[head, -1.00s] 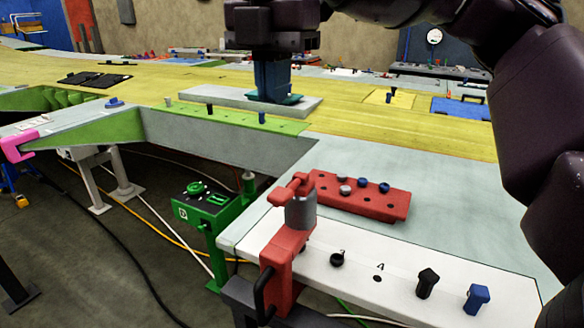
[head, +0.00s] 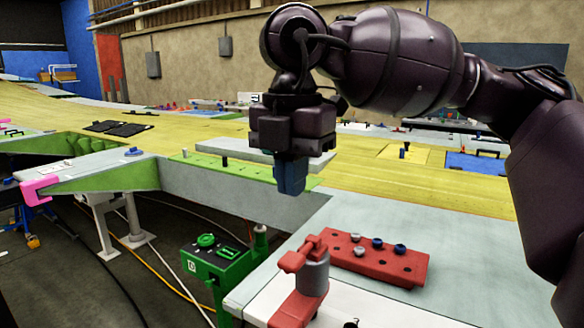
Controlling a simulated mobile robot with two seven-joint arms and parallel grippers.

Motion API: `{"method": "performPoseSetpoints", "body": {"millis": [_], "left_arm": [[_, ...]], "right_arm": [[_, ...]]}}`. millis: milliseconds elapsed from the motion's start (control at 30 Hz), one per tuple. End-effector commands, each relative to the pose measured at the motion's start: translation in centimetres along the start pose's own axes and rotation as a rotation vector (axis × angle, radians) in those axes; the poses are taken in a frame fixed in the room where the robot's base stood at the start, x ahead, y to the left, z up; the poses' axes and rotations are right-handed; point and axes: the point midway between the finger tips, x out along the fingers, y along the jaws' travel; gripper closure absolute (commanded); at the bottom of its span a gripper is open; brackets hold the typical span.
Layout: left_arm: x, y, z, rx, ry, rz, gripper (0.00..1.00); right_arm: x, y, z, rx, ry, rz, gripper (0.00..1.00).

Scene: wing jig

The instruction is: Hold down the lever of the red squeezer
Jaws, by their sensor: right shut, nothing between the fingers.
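The red squeezer (head: 300,303) stands at the near edge of the table, with a grey cylindrical part (head: 314,275) near its top. A red lever-like piece (head: 297,258) sits at its upper end. My left gripper is not in view.
A red block with holes and several pegs (head: 385,268) lies just right of the squeezer. A green box (head: 215,262) stands below the table edge at left. A green strip (head: 235,174) lies behind my gripper. The grey table top (head: 440,220) at right is mostly clear.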

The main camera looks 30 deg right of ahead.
Motion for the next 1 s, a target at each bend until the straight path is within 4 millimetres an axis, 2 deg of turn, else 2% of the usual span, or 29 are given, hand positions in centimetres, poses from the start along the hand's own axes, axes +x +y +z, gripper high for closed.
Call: {"method": "performPoseSetpoints", "body": {"millis": [300, 500, 700, 1000], "left_arm": [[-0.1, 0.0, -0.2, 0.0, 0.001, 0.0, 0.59], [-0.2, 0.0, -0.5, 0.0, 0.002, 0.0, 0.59], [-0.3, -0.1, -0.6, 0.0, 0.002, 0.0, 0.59], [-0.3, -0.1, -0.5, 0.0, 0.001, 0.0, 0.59]], "right_arm": [[5.7, -0.1, 0.0, 0.001, 0.001, -0.004, 1.0], [8.4, -0.1, 0.0, 0.0, 0.001, -0.003, 1.0], [9.9, -0.1, 0.0, 0.0, 0.001, -0.001, 1.0], [10.2, 0.0, 0.0, 0.0, 0.0, 0.0, 1.0]]}}
